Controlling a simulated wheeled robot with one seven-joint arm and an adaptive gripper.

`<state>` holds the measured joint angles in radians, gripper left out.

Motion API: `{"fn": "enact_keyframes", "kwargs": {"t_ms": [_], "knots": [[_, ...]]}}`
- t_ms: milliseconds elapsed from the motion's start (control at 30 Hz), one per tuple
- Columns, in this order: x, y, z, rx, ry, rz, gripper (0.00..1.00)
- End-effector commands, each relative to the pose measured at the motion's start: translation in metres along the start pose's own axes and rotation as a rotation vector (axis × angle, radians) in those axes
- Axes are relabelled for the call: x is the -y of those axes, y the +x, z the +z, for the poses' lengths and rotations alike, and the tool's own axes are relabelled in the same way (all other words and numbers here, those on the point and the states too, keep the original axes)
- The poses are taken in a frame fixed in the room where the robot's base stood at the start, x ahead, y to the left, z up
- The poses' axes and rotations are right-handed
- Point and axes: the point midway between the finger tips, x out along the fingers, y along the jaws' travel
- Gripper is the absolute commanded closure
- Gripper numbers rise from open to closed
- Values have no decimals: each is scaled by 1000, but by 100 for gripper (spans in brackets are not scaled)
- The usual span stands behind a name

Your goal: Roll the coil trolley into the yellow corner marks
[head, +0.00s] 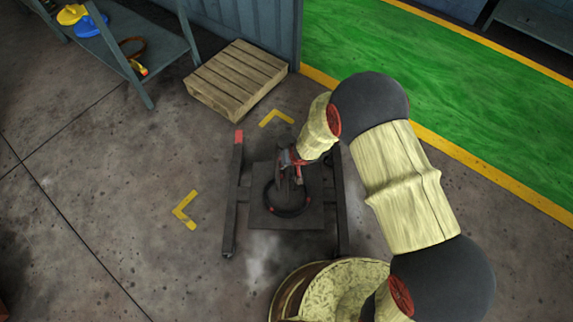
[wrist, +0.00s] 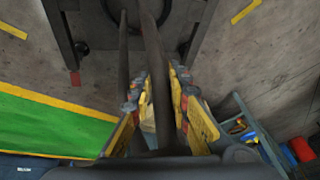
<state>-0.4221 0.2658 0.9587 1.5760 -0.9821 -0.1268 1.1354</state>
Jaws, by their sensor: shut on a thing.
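The coil trolley (head: 233,205) is a dark low frame with a flat deck, in the middle of the head view. A black ring-shaped coil (head: 268,205) lies on the deck. My gripper (head: 292,162) is over the deck. In the wrist view my gripper (wrist: 158,88) has its yellow-padded fingers closed around a dark upright bar (wrist: 151,40) of the trolley. One yellow corner mark (head: 183,211) lies on the floor left of the trolley, apart from it. Another yellow mark (head: 275,117) lies just beyond its far end. Other marks are not clearly visible; my arm and the trolley cover part of the floor.
A wooden pallet (head: 236,78) lies beyond the far mark, by a blue-grey wall. A shelf (head: 160,52) with coloured items stands at the upper left. A green floor strip (head: 450,105) with a yellow edge runs along the right. Floor at the left is clear.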

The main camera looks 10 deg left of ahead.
Motion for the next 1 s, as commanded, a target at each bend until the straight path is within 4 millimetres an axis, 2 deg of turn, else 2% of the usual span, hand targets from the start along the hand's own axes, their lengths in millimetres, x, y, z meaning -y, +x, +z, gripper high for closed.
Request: {"fn": "enact_keyframes", "kwargs": {"t_ms": [700, 1000], "knots": [[-2, 0, 4, -49, 323, 134, 100], [-3, 1, 7, -49, 355, 148, 100]]}}
